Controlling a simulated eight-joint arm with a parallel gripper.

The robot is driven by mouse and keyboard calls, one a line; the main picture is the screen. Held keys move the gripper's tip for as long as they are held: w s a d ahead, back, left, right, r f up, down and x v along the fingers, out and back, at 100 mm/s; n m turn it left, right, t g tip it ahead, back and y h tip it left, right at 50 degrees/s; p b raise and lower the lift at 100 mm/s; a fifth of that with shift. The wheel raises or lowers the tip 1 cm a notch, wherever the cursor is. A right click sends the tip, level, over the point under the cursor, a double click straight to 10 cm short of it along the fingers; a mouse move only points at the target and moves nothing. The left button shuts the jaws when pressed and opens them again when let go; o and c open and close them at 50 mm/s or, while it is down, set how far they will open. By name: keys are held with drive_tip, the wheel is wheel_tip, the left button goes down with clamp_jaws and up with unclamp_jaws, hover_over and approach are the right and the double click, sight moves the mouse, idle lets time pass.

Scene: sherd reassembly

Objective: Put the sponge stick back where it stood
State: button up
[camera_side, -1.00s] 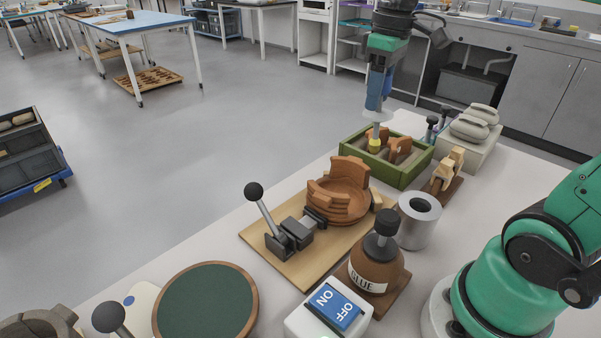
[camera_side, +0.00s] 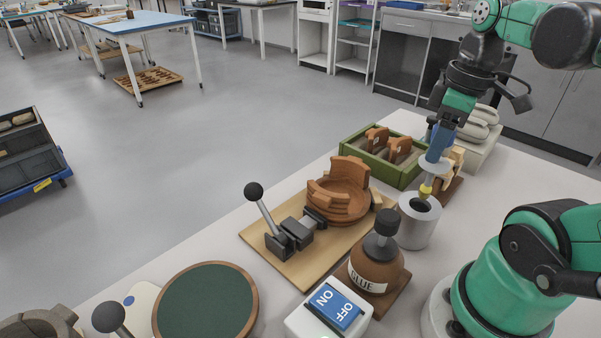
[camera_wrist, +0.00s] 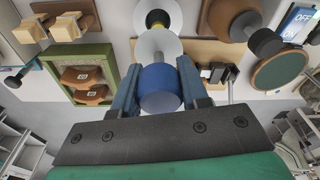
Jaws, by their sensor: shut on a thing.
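My gripper (camera_side: 438,148) is shut on the sponge stick (camera_side: 436,168), whose pale disc and yellow tip hang below the fingers. In the wrist view, its blue handle (camera_wrist: 160,84) sits between my two blue fingers. The stick is slightly tilted in the side view. The grey metal cylinder holder (camera_side: 420,230) stands on the table with a dark round opening on top. The yellow tip appears just above this opening; I cannot tell whether it is inside the rim. In the wrist view, the tip also lines up with the dark opening.
The brown glue bottle (camera_side: 377,268) stands close in front of the cylinder. The clamp board (camera_side: 262,236) with the partly built bowl (camera_side: 345,196) is to the left. A green tray (camera_side: 404,181) with sherds and a wooden rack (camera_side: 455,184) stand behind.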

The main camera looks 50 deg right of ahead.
sight(426, 184)
drive_tip(key=shift+f, duration=3.6)
drive_tip(key=shift+f, duration=0.35)
drive_tip(key=o, duration=1)
drive_tip(key=shift+s+r, duration=0.2)
drive_tip(key=shift+r, duration=1.2)
drive_tip(key=shift+s+r, duration=0.15)
drive_tip(key=shift+r, duration=1.25)
